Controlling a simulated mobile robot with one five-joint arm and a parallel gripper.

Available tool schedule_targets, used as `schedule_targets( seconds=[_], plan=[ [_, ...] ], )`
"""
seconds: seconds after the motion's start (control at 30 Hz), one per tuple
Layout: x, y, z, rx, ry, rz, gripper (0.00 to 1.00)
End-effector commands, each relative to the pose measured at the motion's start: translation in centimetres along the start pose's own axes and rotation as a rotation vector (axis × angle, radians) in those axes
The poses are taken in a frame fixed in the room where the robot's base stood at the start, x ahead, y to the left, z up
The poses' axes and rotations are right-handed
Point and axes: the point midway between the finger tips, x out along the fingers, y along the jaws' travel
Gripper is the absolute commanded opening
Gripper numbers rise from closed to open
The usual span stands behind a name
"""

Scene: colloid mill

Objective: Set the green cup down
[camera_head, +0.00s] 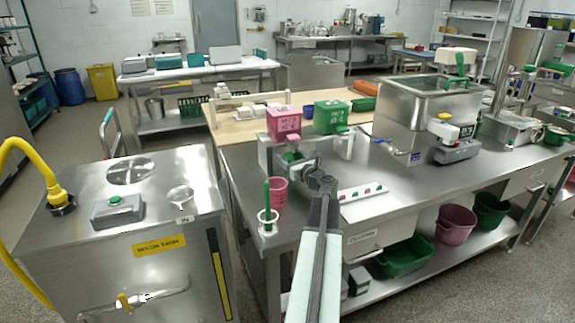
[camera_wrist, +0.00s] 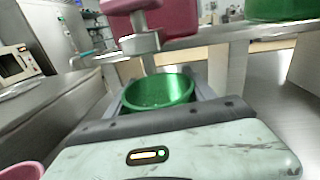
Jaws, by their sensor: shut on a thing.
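The green cup (camera_wrist: 158,92) is upright between the two fingers of my gripper (camera_wrist: 160,97), which is shut on it. Its rim and open top face the wrist camera. A metal spout under a pink box (camera_wrist: 170,20) is just above and beyond the cup. In the head view the cup (camera_head: 292,157) shows small, below the pink box (camera_head: 284,122), at the end of my gripper (camera_head: 303,165). My arm hides part of it. I cannot tell whether its base touches the steel table (camera_head: 235,165).
A green box (camera_head: 331,117) stands right of the pink one on the same metal stand. A pink cup (camera_head: 277,192) and a green stick in a white holder (camera_head: 268,222) are left of my arm. A white strip with small coloured pieces (camera_head: 362,192) lies to the right.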

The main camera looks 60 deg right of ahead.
Motion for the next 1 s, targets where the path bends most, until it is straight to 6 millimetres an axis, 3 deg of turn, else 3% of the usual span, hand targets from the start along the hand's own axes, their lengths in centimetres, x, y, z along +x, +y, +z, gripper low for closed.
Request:
schedule_targets(
  seconds=[0.03,0.13,0.53,0.57,0.6,0.93,1.0],
  plan=[
    [-0.1,-0.1,-1.4,0.000,0.000,-0.002,0.19],
    [-0.2,-0.4,-2.3,0.000,0.000,-0.006,0.19],
    [-0.3,-0.6,-2.5,0.000,0.000,-0.008,0.19],
    [-0.3,-0.6,-2.4,0.000,0.000,-0.008,0.68],
    [-0.3,-0.6,-2.3,0.000,0.000,-0.008,0.72],
    [-0.4,-0.7,-1.9,0.000,0.000,-0.009,0.72],
    [-1.2,-0.6,-2.0,0.000,0.000,-0.010,0.72]
  ],
)
